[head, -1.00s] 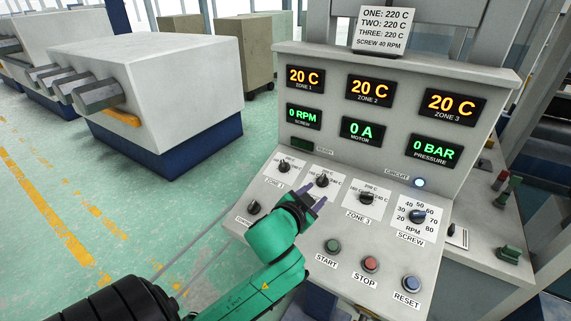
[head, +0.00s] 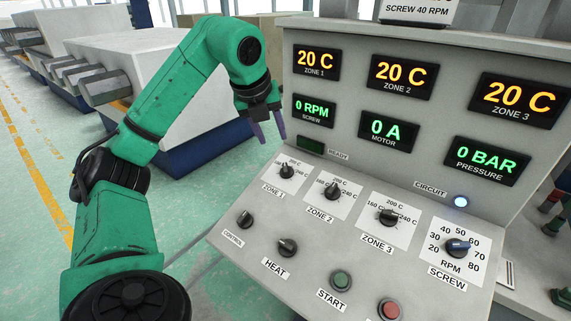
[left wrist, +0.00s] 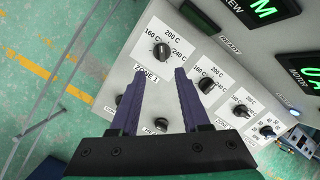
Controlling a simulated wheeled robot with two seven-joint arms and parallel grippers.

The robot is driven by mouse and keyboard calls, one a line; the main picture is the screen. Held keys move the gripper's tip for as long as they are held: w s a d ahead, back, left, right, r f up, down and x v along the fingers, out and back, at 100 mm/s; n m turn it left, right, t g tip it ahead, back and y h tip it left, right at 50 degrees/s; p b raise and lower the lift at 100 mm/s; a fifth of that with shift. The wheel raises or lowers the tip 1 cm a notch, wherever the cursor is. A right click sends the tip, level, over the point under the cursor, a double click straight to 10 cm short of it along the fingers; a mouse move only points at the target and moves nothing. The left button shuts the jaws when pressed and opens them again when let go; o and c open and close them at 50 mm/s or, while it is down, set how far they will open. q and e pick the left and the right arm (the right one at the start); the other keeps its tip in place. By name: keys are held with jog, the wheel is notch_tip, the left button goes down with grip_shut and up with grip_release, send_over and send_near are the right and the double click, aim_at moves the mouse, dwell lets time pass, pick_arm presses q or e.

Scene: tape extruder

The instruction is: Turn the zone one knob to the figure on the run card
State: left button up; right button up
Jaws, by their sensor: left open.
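The zone one knob (head: 286,171) is a black dial on a white plate marked 160 C, 200 C and 240 C, at the upper left of the sloped panel. It also shows in the left wrist view (left wrist: 161,51), beyond my fingertips. My left gripper (head: 271,138) is open and empty, above and a little left of the knob and apart from it; its purple fingers also show in the left wrist view (left wrist: 158,82). The run card (head: 418,11) is cut off at the top of the head view; only "SCREW 40 RPM" shows there now. My right gripper is out of view.
Zone 2 (head: 332,191) and zone 3 (head: 388,217) knobs sit to the right, then the screw knob (head: 457,248). Control (head: 245,221) and heat (head: 288,247) knobs are below. The zone 1 display (head: 317,63) reads 20 C. Open floor lies left of the panel.

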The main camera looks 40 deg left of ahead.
aim_at(285, 165)
pick_arm(q)
jog(key=x, duration=1.3)
jog(key=shift+d, duration=0.3)
grip_shut()
